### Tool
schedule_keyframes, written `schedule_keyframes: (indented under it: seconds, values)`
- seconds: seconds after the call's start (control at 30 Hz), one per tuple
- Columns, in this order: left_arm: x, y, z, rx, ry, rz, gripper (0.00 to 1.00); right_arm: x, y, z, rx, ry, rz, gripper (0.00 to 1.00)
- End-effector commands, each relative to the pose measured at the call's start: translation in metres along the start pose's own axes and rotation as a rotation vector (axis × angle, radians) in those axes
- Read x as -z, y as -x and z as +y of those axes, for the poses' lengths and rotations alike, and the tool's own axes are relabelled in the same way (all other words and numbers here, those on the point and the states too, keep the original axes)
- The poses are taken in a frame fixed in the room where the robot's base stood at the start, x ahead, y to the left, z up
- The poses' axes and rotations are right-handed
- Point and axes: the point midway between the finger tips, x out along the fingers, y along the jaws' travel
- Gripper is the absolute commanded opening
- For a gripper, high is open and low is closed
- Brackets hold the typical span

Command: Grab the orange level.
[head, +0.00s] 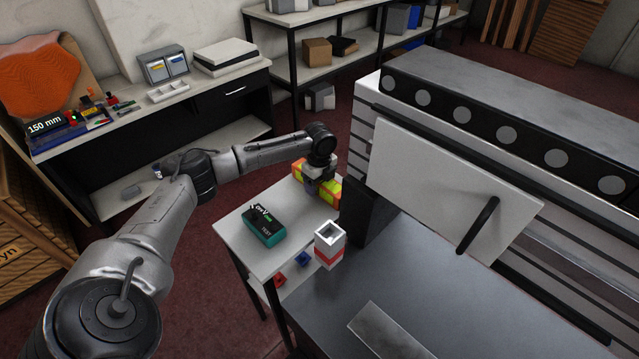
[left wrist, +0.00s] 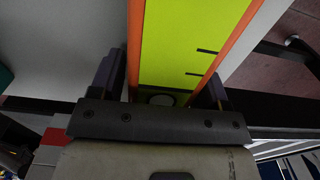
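The orange level (head: 327,190) is a block with yellow-green faces and orange edges, lying near the back edge of the small white table (head: 236,236). My left gripper (head: 314,184) points down over its middle and hides part of it. In the left wrist view the level's yellow-green face (left wrist: 190,40) lies between the two fingers of my left gripper (left wrist: 165,90). The fingers are wide apart, one close beside each orange edge. Whether they press on it I cannot tell. My right gripper is not in view.
A teal and black box (head: 264,226) lies on the same table, in front of the level. A white and red square holder (head: 329,245) stands to its right. A dark upright block (head: 366,212) and a grey machine panel (head: 448,185) close off the right side.

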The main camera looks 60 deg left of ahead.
Motion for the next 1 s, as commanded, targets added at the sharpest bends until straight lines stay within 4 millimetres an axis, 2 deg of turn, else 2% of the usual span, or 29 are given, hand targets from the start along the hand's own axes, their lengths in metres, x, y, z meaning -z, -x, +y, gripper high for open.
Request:
schedule_keyframes:
  seconds: [0.07,0.63,0.87,1.0]
  values:
    - [0.000,0.000,0.000,0.000,0.000,0.000,0.62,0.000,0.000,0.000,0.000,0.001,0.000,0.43]
    - [0.000,0.002,-0.001,0.002,0.001,0.000,0.08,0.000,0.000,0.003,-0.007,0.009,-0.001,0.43]
    - [0.000,0.003,-0.001,0.003,0.001,0.000,0.08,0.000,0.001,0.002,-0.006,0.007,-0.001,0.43]
    - [-0.001,0.017,-0.001,0.004,0.001,0.001,0.08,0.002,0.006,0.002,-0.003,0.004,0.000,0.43]
